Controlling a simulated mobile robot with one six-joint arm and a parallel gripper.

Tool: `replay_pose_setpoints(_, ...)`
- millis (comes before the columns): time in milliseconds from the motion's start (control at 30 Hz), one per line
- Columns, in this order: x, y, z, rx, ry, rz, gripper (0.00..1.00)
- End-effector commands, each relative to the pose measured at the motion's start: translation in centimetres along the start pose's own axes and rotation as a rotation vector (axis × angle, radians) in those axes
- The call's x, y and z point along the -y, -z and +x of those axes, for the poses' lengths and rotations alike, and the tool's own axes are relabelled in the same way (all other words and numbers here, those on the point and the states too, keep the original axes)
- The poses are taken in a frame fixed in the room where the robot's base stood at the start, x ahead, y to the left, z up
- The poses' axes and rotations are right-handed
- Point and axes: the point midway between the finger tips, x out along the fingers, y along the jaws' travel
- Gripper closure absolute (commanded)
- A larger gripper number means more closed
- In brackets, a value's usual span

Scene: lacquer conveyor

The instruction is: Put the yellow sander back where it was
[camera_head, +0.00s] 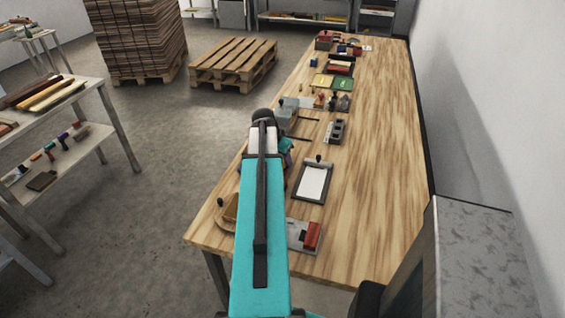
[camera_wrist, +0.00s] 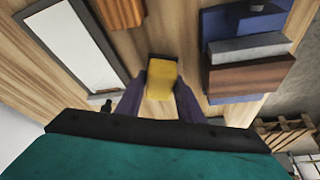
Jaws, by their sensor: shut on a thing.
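The yellow sander (camera_wrist: 162,78) shows in the wrist view as a small yellow block between the two dark fingers of my gripper (camera_wrist: 163,88). My gripper is shut on it, over the wooden worktop. I cannot tell whether the sander touches the wood. In the head view my teal arm covers most of the gripper, and I cannot make out the sander there.
In the wrist view a dark-framed white sheet (camera_wrist: 75,45) lies left, and a blue, grey and brown stack (camera_wrist: 248,62) stands close right. In the head view the clipboard (camera_head: 313,183) and a red-handled tool (camera_head: 312,236) lie on the workbench (camera_head: 375,180). Its right side is clear.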

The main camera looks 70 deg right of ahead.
Motion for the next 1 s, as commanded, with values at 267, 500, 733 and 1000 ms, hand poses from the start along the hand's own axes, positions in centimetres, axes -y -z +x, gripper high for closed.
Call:
replay_pose_setpoints(267, 0.0, -0.7, 1.6, 0.0, 0.0, 0.001, 0.87)
replay_pose_setpoints(500, 0.0, -0.7, 1.6, -0.001, 0.0, 0.001, 0.87)
replay_pose_setpoints(733, 0.0, -0.8, 1.9, 0.0, 0.0, 0.0, 0.63)
replay_pose_setpoints(1000, 0.0, -0.8, 1.8, 0.0, 0.0, 0.0, 0.47)
